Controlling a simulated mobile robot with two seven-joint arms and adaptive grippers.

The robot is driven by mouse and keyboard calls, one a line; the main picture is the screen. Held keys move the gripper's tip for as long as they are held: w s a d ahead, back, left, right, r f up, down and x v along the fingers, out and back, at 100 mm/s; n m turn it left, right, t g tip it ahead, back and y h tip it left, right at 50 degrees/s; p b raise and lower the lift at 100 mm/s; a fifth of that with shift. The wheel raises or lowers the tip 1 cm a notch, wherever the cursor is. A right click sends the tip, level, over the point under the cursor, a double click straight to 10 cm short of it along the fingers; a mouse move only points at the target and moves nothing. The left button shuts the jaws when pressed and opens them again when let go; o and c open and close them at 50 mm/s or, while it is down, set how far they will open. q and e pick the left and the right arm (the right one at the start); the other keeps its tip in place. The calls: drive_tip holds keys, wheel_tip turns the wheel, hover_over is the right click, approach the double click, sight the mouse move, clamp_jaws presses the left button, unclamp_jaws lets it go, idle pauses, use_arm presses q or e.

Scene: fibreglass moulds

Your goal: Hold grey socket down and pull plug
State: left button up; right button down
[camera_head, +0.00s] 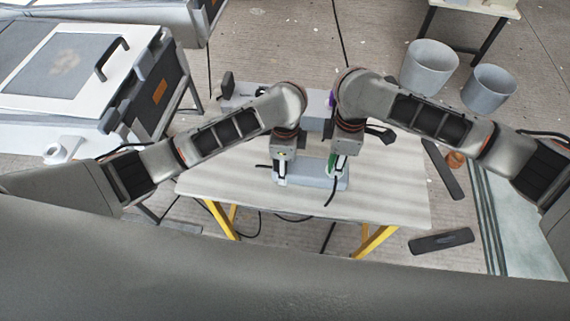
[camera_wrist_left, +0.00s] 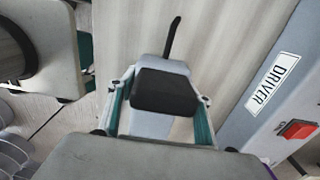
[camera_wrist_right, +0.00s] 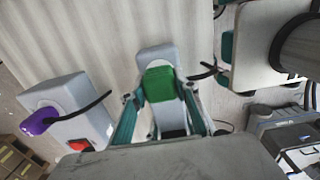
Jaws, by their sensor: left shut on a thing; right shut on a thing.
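The grey socket (camera_head: 311,176) lies on the table, with my grippers side by side over it. My left gripper (camera_head: 281,181) is over its left end. In the left wrist view its fingers flank the socket (camera_wrist_left: 160,68), which carries a black block (camera_wrist_left: 164,92) with a short black cable. My right gripper (camera_head: 335,170) is shut on the green plug (camera_wrist_right: 160,84) at the socket's right end; the plug also shows in the head view (camera_head: 341,163). A black cable leads from it. The plug appears to be against the socket; its contact is hidden.
The table (camera_head: 390,185) has clear top on the right and at the front. A grey box labelled DRIVER (camera_wrist_left: 262,100), with a red switch (camera_wrist_left: 297,129), stands behind the socket. A purple part (camera_wrist_right: 40,120) is on its end. Two grey buckets (camera_head: 430,66) stand beyond the table.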

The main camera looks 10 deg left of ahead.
drive_tip(key=shift+r, duration=2.75)
drive_tip(key=shift+r, duration=2.5)
use_arm(q)
drive_tip(key=o, duration=1.6)
drive_tip(key=shift+o, duration=0.2)
drive_tip(key=shift+r, duration=0.1)
wheel_tip(320, 180, up, 10)
drive_tip(key=shift+w+r, duration=0.1)
drive_tip(key=shift+r, duration=0.8)
